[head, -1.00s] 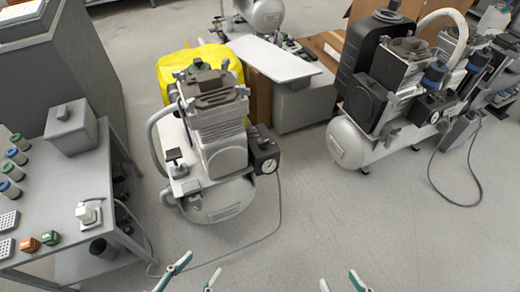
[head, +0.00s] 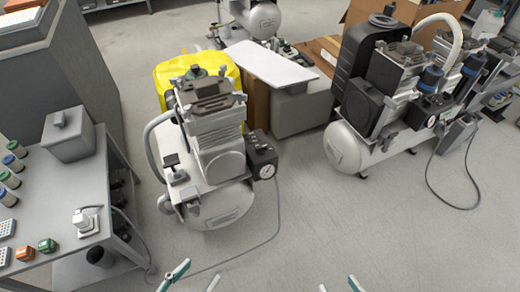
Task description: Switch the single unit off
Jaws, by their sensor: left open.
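The single compressor unit (head: 218,150) stands on the floor left of centre, with a grey motor block on a white tank. A black switch box (head: 261,150) with a round pressure gauge (head: 267,172) sits on its right side. The switch position is too small to tell. My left gripper (head: 197,277) is at the bottom edge, below the unit, with its fingertips apart and empty. My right gripper (head: 338,286) is at the bottom edge, right of centre, with its fingertips apart. Only the tips of both grippers show. Neither touches the unit.
A grey cart (head: 50,200) at the left holds a lidded box (head: 68,135), small jars and a white plug-like piece (head: 84,220). A cable (head: 279,215) runs over the floor. A larger compressor (head: 375,150) stands right. The floor (head: 350,225) in front is clear.

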